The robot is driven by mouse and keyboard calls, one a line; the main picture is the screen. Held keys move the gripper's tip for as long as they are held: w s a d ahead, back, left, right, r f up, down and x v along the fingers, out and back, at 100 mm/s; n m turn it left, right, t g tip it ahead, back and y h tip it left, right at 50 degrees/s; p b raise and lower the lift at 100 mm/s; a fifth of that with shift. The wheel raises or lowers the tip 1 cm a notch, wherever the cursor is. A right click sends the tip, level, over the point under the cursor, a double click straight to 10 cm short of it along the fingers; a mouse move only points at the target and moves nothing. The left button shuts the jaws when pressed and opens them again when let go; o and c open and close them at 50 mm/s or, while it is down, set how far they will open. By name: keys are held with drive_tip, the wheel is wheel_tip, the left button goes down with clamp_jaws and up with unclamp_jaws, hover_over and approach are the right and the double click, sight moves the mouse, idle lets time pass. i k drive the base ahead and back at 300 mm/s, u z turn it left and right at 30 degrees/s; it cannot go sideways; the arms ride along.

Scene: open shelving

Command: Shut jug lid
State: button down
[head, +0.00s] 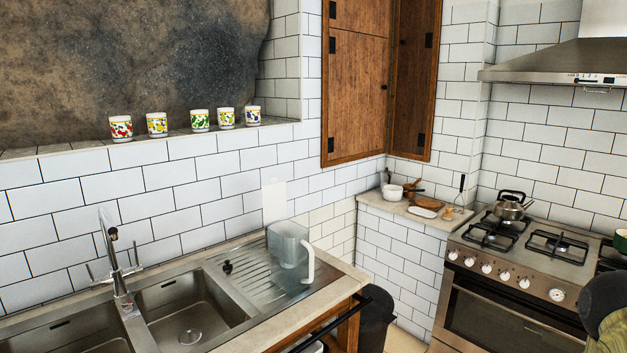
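A translucent grey-blue jug (287,246) with a white handle on its right side stands upright on the ribbed drainboard to the right of the sink. A pale, flat upright panel (273,201) shows just above and behind the jug's rim. It looks like the jug's lid raised open, but I cannot tell for sure whether it joins the jug or lies against the wall tiles. My gripper's fingers do not show in the head view. A dark rounded shape at the lower right edge may be part of my arm, far from the jug.
A tap (118,262) rises behind the double sink (190,318) left of the jug. Several patterned cups stand on the wall ledge. A dark bin (376,318) stands beyond the counter end. A kettle (510,206) sits on the stove (520,270) at right.

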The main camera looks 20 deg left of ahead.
sight(274, 194)
drive_tip(key=u, duration=0.45)
drive_tip(key=i, duration=0.45)
drive_tip(key=u, duration=0.45)
